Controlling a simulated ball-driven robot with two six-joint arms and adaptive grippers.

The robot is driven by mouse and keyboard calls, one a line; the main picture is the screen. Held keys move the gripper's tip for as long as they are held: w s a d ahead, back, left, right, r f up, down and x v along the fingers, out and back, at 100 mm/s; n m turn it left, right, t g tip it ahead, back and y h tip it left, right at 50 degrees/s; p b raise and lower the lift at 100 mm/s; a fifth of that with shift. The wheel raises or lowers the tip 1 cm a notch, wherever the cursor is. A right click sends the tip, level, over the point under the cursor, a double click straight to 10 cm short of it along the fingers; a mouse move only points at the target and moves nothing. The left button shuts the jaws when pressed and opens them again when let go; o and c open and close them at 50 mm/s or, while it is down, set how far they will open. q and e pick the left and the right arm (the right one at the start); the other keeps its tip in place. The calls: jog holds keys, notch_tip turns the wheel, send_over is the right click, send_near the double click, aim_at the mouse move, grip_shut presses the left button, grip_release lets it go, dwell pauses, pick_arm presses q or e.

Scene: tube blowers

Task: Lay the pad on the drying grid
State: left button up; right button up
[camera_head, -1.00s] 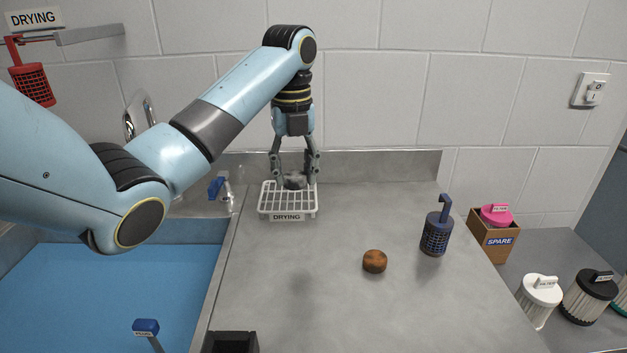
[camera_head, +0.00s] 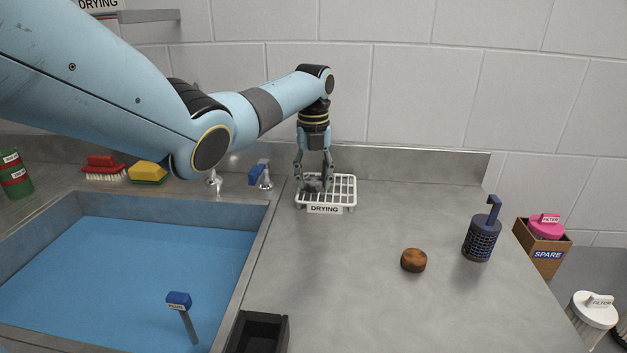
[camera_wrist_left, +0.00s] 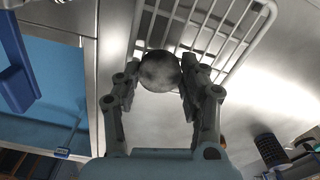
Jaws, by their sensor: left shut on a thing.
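The white wire drying grid (camera_head: 347,196), with a DRYING label on its front, sits on the grey counter near the back wall. My left gripper (camera_head: 314,184) is at the left part of the grid, fingers pointing down. It is shut on a dark grey round pad (camera_head: 309,183). In the left wrist view the pad (camera_wrist_left: 159,71) sits between the two fingertips, beside the grid's white wires (camera_wrist_left: 232,40). I cannot tell whether the pad touches the wires. My right gripper is not in view.
A brown round piece (camera_head: 413,260) and a dark blue basket with a hook (camera_head: 481,238) stand on the counter to the right. The blue-bottomed sink (camera_head: 120,270) lies left. A black open box (camera_head: 257,333) is at the front. Mid-counter is clear.

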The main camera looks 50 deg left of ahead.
aim_at(313, 180)
pick_arm(q)
jog(key=shift+f, duration=0.4)
jog(key=shift+f, duration=0.15)
jog(key=o, duration=0.8)
jog(key=shift+c, duration=0.2)
notch_tip(313, 180, up, 12)
jog(key=shift+r, duration=0.2)
